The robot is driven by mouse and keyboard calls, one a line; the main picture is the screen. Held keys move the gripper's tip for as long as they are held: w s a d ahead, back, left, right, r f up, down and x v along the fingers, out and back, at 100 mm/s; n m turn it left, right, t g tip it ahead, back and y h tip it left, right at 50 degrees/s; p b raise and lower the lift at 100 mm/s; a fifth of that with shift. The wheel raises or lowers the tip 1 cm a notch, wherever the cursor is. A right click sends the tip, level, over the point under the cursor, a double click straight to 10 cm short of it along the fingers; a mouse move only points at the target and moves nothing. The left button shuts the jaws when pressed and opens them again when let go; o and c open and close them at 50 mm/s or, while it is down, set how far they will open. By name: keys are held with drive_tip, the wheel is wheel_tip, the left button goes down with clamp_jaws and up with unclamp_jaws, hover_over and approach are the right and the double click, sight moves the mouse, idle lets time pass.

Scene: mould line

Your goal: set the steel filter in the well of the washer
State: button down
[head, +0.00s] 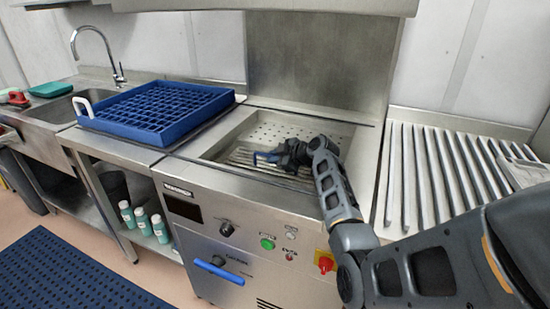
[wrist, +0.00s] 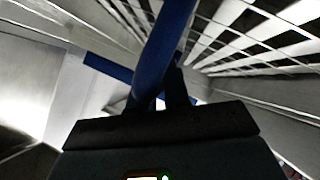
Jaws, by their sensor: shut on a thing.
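My gripper (head: 276,157) is low inside the open well of the washer (head: 225,185). It is shut on a blue bar-like handle, which also shows in the wrist view (wrist: 168,45) running up from between the fingers (wrist: 160,103). A shorter blue piece (wrist: 105,67) branches off to the left there. A perforated steel sheet (head: 290,130) lies in the back of the well, with steel slats in front of it. The gripper hides part of the well. I cannot tell whether the handle joins the perforated sheet, or whether the filter rests on the well floor.
A blue dish rack (head: 160,108) sits on the counter left of the well. A ribbed steel drainboard (head: 445,170) is to the right. A steel hood (head: 325,55) stands behind and above. The sink (head: 70,105) is far left. The washer's front rim is clear.

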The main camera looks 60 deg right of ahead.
drive_tip(key=c, duration=1.1)
unclamp_jaws()
drive_tip(key=shift+r, duration=0.1)
drive_tip(key=shift+s, duration=0.1)
drive_tip(key=v, duration=1.2)
drive_tip(key=shift+b, duration=0.3)
drive_tip(key=shift+r, duration=0.1)
